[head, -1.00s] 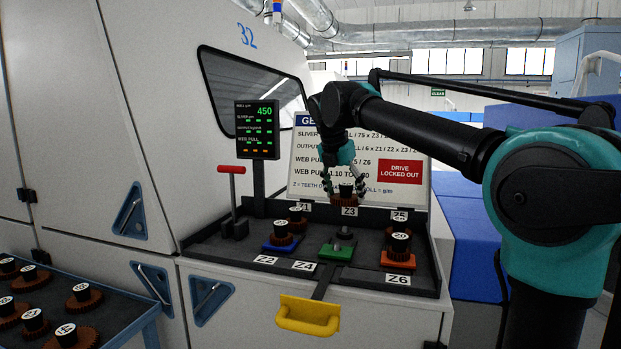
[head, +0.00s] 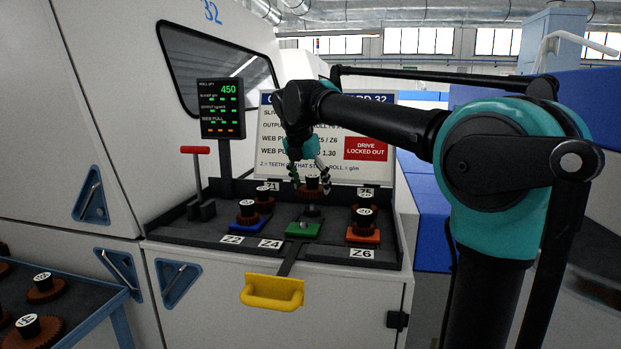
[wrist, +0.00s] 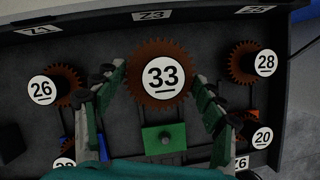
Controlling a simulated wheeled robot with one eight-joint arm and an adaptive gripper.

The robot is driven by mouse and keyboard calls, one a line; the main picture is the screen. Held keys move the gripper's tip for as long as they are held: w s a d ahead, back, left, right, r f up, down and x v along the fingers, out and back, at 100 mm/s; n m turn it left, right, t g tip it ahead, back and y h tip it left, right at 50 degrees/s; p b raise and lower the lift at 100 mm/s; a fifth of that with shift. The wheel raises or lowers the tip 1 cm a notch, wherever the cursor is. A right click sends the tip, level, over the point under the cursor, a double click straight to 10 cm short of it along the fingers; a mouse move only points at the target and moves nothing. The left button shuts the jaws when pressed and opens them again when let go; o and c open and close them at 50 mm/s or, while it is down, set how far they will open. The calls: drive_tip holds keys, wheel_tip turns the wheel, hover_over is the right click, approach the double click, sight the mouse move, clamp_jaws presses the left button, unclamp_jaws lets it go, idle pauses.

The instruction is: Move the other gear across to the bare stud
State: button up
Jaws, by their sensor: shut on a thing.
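My gripper (head: 311,178) is shut on a brown toothed gear marked 33 (wrist: 160,78). I cannot tell whether gear and stud touch. In the wrist view the fingers stand on either side of the gear. A bare stud (wrist: 165,135) stands on the green plate (wrist: 150,140), in front of the gear. The green plate (head: 303,230) also shows in the head view, with no gear on it.
Gear 26 (wrist: 42,90) is left, gears 28 (wrist: 265,62) and 20 (wrist: 262,137) right. The gear over the blue plate (head: 247,212) stands close by. A raised tray rim, a red-handled lever (head: 197,165) and the sign board (head: 275,140) border the space.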

sight(311, 208)
drive_tip(key=shift+f, duration=2.15)
drive_tip(key=o, duration=1.4)
drive_tip(key=shift+c, duration=0.2)
drive_tip(key=v, duration=1.2)
drive_tip(key=shift+s, duration=0.1)
